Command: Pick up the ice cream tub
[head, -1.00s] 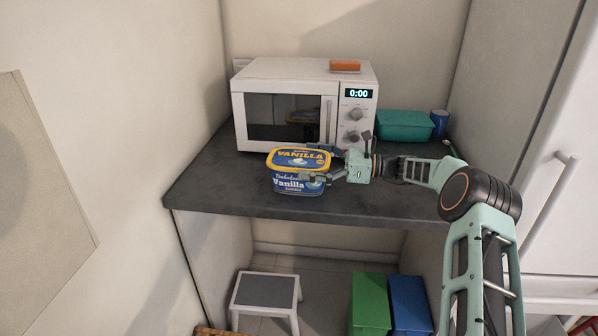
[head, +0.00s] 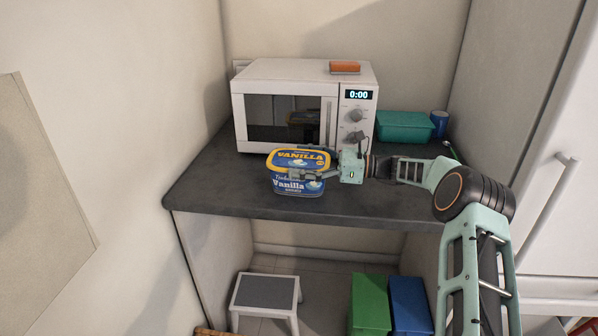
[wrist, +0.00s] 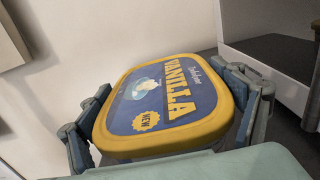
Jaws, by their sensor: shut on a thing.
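The ice cream tub (head: 296,184) is blue with a yellow-rimmed lid marked "VANILLA". It stands upright on the dark counter in front of the microwave, or very close above it; I cannot tell which. My gripper (head: 318,174) reaches it from the right and is shut on it. In the wrist view the tub's lid (wrist: 165,95) fills the middle, with one finger on each side of the tub. The tub's lower part is hidden in the wrist view.
A white microwave (head: 285,80) with an orange block (head: 345,66) on top stands behind the tub. A teal container (head: 405,125) and a blue cup (head: 439,122) are at the back right. The dark counter (head: 220,190) is bare left of the tub. A stool (head: 266,291) stands below.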

